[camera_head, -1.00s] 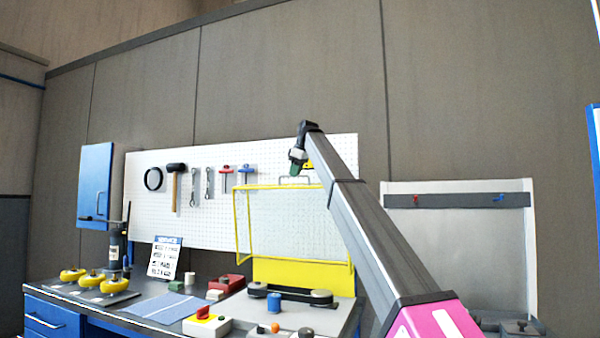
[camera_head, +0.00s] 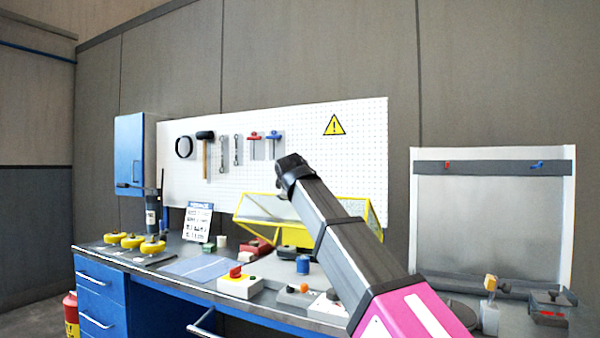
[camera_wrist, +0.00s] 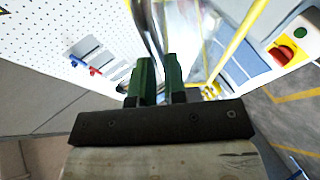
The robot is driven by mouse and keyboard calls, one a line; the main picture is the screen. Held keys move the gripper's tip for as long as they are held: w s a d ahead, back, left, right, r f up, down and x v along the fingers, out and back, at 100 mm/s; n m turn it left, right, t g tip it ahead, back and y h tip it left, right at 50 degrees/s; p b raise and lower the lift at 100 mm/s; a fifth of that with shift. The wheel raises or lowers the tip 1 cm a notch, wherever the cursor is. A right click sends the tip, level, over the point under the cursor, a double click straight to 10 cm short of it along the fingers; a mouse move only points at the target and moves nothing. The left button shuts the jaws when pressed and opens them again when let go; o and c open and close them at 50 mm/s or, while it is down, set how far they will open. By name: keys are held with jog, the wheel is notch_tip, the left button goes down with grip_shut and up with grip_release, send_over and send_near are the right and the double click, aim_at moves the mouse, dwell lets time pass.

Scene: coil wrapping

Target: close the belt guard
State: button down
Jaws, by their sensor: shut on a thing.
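The belt guard (camera_head: 262,209) is a clear-panelled box with a yellow frame. In the head view it is tilted, part lowered over the back of the workbench. Its yellow frame also shows in the wrist view (camera_wrist: 240,36). My gripper's green fingers (camera_wrist: 157,78) are shut on the guard's metal handle (camera_wrist: 148,30) in the wrist view. In the head view my arm hides the fingers, the handle and part of the guard. The belt drive under the guard is mostly hidden behind my arm.
The pegboard (camera_head: 365,130) with hanging tools is behind.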

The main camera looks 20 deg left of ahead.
aim_at(291, 217)
jog(key=shift+n+t, duration=0.3)
jog(key=shift+t, duration=0.5)
jog(key=s+f, duration=0.1)
jog(key=f, duration=0.1)
jog(key=s+f, duration=0.1)
jog(key=f, duration=0.1)
jog(key=s+f, duration=0.1)
jog(key=f, duration=0.1)
jog(key=shift+f, duration=0.4)
jog(key=f, duration=0.8)
jog(key=s+f, duration=0.1)
jog(key=f, duration=0.3)
jog(key=shift+s+a+f, duration=0.1)
jog(key=shift+a+f, duration=0.1)
jog(key=shift+f, duration=0.1)
jog(key=shift+d+f, duration=0.15)
jog(key=shift+f, duration=0.9)
jog(key=c, duration=1.2)
grip_release()
jog(key=shift+o, duration=0.2)
jog(key=shift+r, duration=0.1)
jog(key=v, duration=1)
jog(key=shift+s+r, duration=0.2)
jog(key=shift+s, duration=0.05)
